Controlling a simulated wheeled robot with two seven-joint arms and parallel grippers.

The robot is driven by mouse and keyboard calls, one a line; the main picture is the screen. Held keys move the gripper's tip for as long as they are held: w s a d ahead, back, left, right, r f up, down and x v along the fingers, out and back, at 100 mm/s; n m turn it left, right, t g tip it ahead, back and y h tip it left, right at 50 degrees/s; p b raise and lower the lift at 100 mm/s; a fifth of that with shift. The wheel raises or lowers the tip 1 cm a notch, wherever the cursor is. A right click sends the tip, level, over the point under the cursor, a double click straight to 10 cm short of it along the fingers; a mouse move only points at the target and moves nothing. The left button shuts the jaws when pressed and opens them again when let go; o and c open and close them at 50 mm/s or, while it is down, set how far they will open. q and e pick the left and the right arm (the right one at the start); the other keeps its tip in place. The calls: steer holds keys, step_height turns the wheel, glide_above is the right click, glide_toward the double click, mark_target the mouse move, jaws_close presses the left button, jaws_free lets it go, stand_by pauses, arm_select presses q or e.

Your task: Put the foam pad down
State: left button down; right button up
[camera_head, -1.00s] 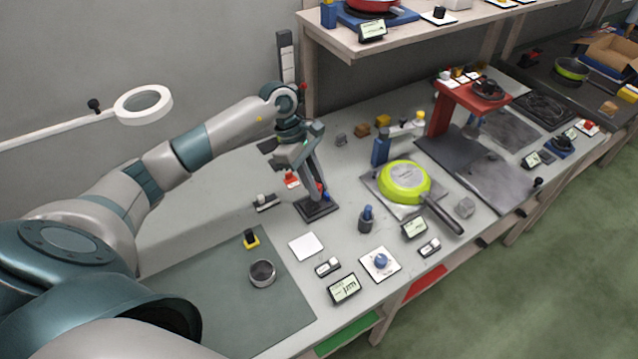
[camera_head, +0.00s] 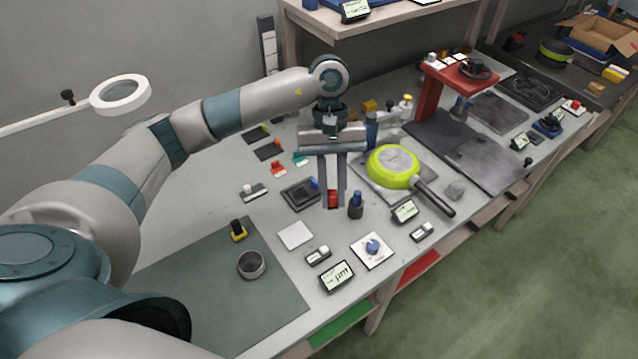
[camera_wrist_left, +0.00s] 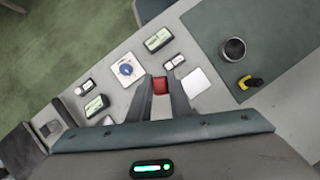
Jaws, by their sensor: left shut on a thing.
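My left gripper (camera_head: 333,201) points down over the table, its two long grey fingers shut on a small red block, which I take to be the foam pad (camera_head: 333,197). In the left wrist view the red block (camera_wrist_left: 160,85) sits between the fingertips. It is just to the right of a dark square tray (camera_head: 300,194) and left of a blue-topped dark peg (camera_head: 355,205). I cannot tell whether the block touches the table. My right gripper is not in view.
A white square (camera_head: 295,235), a black-and-white switch (camera_head: 319,255) and a blue knob plate (camera_head: 372,250) lie in front. A green pan (camera_head: 392,166) rests on a metal plate to the right, its handle towards the front. A grey mat (camera_head: 205,285) lies front left.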

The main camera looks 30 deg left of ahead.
arm_select(q)
steer(key=s+m+y, duration=0.1)
steer(key=m, duration=0.1)
steer(key=s+r+m+b, duration=0.1)
steer(key=s+m, duration=0.1)
steer(key=s+d+r+m+y, duration=0.1)
steer(key=m, duration=0.2)
steer(key=shift+s+r+g+y, duration=0.25)
steer(key=shift+s+g+y, duration=0.05)
steer(key=shift+s+g, duration=0.1)
